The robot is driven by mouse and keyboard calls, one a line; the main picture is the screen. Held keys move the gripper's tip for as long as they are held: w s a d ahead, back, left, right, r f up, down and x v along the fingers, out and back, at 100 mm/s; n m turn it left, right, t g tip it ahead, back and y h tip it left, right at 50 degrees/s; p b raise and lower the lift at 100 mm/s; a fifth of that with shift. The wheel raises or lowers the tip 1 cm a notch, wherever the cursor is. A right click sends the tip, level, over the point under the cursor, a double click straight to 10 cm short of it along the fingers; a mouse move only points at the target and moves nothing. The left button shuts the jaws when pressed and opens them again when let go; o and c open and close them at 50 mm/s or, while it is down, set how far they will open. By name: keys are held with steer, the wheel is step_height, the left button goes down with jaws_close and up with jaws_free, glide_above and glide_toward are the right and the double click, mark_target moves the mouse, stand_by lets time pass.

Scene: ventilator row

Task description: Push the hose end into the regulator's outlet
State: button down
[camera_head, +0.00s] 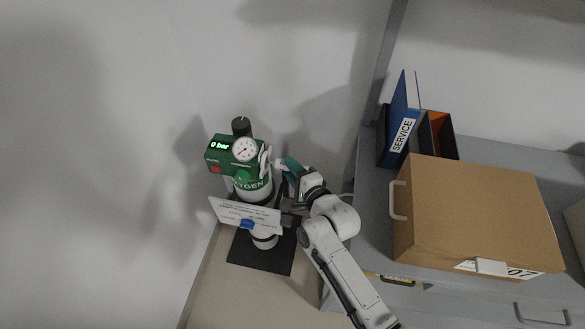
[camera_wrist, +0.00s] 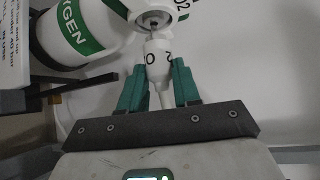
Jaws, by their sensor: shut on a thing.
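The green regulator (camera_head: 228,152) with a "0 bar" display, a red button and a round gauge sits on top of the oxygen cylinder (camera_head: 257,188). In the wrist view the cylinder's green band (camera_wrist: 72,32) shows at upper left. My gripper (camera_wrist: 158,77) has teal fingers shut on the white hose end (camera_wrist: 157,60), marked "O 2". The regulator's outlet (camera_wrist: 153,17) is a white round fitting with a dark opening, just beyond the hose end and roughly in line with it. A thin piece shows between them; whether they touch I cannot tell. In the head view my fingers hide the hose end.
A white printed card (camera_head: 240,214) hangs before the cylinder, above a dark base plate (camera_head: 248,253). At right, a grey cabinet top (camera_head: 372,225) carries a cardboard box (camera_head: 480,210) and a blue "SERVICE" binder (camera_head: 404,105). The wall lies close behind the cylinder.

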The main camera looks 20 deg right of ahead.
steer(key=shift+w+a+p, duration=0.5)
steer(key=shift+a+p, duration=0.2)
steer(key=shift+p, duration=1.2)
steer(key=shift+w+a+r+p, duration=0.15)
steer(key=shift+a+p, duration=0.15)
steer(key=shift+p, duration=0.05)
stand_by(1.0)
steer(key=c, duration=1)
jaws_free()
steer(key=shift+a, duration=0.1)
steer(key=shift+o, duration=1.4)
steer(key=shift+d, duration=0.2)
steer(key=shift+s+d, duration=0.1)
steer(key=shift+s, duration=0.55)
steer(key=b+v, duration=0.1)
steer(key=v, duration=0.8)
steer(key=shift+s+b, duration=0.3)
steer(key=shift+b, duration=0.1)
